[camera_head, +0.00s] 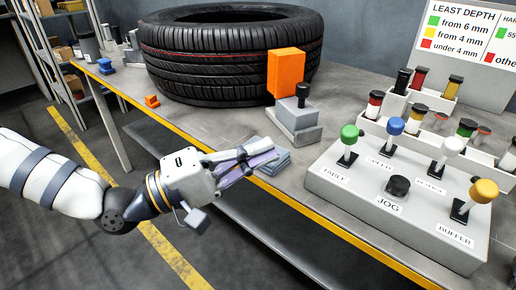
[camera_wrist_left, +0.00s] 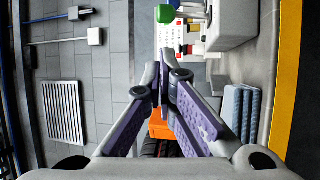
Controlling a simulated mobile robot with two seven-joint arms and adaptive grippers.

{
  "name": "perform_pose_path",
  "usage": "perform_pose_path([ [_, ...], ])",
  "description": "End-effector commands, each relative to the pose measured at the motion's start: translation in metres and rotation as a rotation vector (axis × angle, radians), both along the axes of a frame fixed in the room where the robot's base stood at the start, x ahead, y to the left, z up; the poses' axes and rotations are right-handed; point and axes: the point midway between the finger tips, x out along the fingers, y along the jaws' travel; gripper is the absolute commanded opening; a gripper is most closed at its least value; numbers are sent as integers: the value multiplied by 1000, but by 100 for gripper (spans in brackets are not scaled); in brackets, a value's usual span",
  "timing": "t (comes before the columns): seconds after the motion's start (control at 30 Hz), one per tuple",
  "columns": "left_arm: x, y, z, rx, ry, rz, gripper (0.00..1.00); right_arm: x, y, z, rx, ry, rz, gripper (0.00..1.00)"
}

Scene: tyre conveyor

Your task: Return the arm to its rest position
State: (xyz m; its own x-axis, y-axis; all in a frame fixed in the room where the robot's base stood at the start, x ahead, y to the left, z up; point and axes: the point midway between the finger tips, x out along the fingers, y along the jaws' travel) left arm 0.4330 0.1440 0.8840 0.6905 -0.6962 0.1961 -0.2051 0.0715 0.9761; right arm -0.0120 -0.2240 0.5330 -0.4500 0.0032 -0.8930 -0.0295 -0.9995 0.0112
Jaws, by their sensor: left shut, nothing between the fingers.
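My left arm comes in from the left in the head view. Its gripper (camera_head: 268,156) is shut and empty, held over the front edge of the grey table (camera_head: 215,122). The gripper also shows in the left wrist view (camera_wrist_left: 164,72), with its purple-padded fingers closed together at the tips. A stack of folded grey-blue cloths (camera_head: 273,163) lies by the fingertips on the table. Whether the fingers touch the cloths cannot be told. My right gripper is in neither view.
A large tyre (camera_head: 215,65) lies behind. A grey device with an orange block (camera_head: 286,72) stands beyond the gripper. A control box with coloured knobs (camera_head: 330,185) stands to the right. A small orange piece (camera_head: 152,101) sits near the edge. The floor at front left is free.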

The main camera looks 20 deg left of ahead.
Motion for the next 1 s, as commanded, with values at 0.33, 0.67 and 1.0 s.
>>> perform_pose_path([
  [0.33,-3,-9,-17,46,58,-6,0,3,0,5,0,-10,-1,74],
  [0.67,-180,-24,-230,854,696,-235,0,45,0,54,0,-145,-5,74],
  [1.0,-362,73,-264,1542,937,-626,0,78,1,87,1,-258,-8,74],
])
